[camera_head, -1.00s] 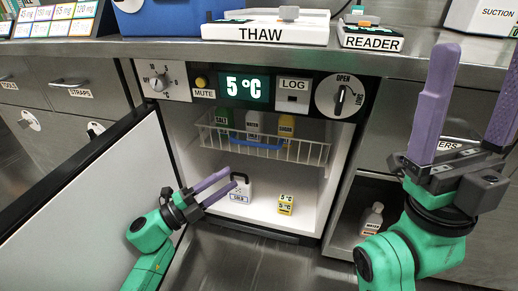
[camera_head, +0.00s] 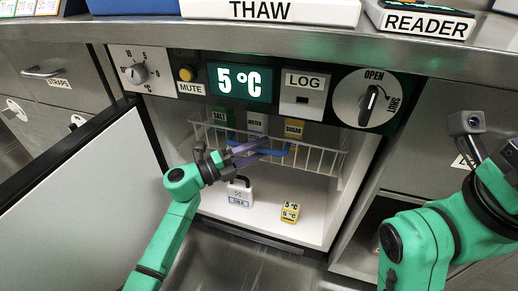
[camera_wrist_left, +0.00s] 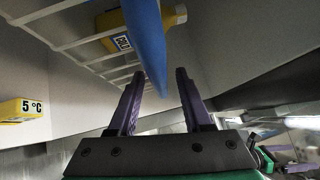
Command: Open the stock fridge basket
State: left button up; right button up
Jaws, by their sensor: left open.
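The stock fridge basket (camera_head: 318,160) is a white wire basket in the upper part of the open fridge, with a blue handle bar (camera_head: 222,136) along its front. My left gripper (camera_head: 268,146) is open at the handle. In the left wrist view the blue bar (camera_wrist_left: 147,35) runs down to the gap between the purple fingertips of my left gripper (camera_wrist_left: 160,74). I cannot tell whether they touch it.
The fridge door (camera_head: 85,205) stands open at the left. A white bottle (camera_head: 240,194) and a yellow 5 °C box (camera_head: 290,212) stand on the fridge floor. The control panel with knobs (camera_head: 370,105) and the counter edge (camera_head: 300,38) are above.

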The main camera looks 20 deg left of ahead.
pick_arm(q)
grip_shut()
dwell(1.4)
